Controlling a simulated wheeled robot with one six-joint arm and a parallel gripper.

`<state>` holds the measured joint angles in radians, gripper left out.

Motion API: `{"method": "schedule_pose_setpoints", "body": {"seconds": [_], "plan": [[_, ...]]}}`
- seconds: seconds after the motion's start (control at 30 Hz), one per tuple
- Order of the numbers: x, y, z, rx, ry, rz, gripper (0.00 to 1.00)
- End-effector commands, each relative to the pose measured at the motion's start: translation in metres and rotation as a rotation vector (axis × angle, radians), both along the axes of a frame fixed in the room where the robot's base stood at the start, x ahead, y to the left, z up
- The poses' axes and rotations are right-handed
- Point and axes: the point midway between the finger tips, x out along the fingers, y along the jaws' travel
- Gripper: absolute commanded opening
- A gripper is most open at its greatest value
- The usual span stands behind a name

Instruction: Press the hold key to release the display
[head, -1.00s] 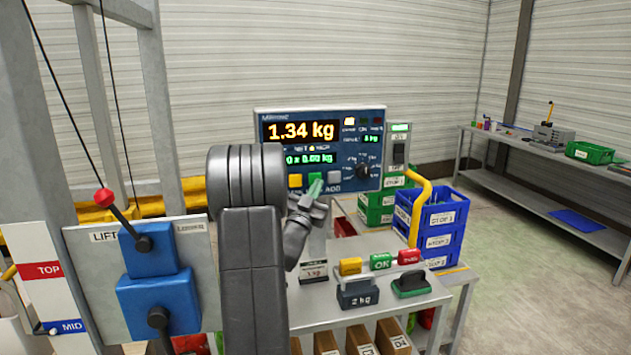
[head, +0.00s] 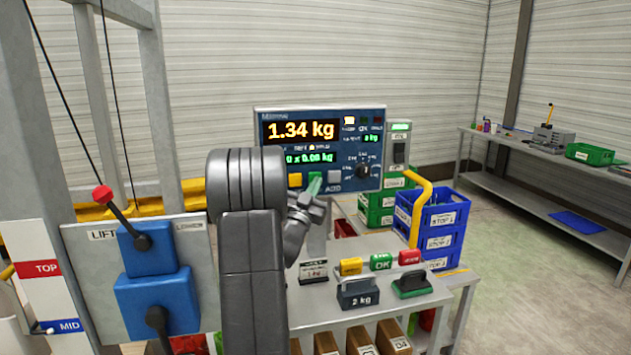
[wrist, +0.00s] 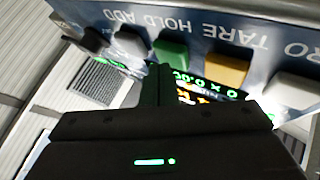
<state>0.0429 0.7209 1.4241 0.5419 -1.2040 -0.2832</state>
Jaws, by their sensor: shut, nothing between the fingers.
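The scale's blue display unit (head: 350,145) shows 1.34 kg in yellow digits (head: 300,131). A row of keys runs along its lower edge. In the wrist view, upside down, the green hold key (wrist: 171,54) lies beside the word HOLD, between the yellow tare key (wrist: 227,70) and a white key (wrist: 131,42). In the head view the green key (head: 315,181) is partly covered by my gripper (head: 312,200). My gripper's dark shut fingers (wrist: 158,84) are close to the green key. I cannot tell whether they touch it.
Below the display stand a 2 kg weight (head: 357,293) and yellow, green and red labelled blocks on the bench. Blue crates (head: 432,220) are to the right. A lift panel (head: 82,272) with blue lever boxes is on the left.

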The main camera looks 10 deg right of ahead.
Motion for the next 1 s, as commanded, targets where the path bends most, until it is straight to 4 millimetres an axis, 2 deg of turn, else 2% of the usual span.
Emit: {"method": "schedule_pose_setpoints", "body": {"seconds": [0.7, 1.0], "plan": [[0.006, 0.0, -0.001, 0.0, 0.001, 0.0, 0.0], [-0.005, 0.0, -0.002, 0.0, 0.0, 0.0, 0.0]]}}
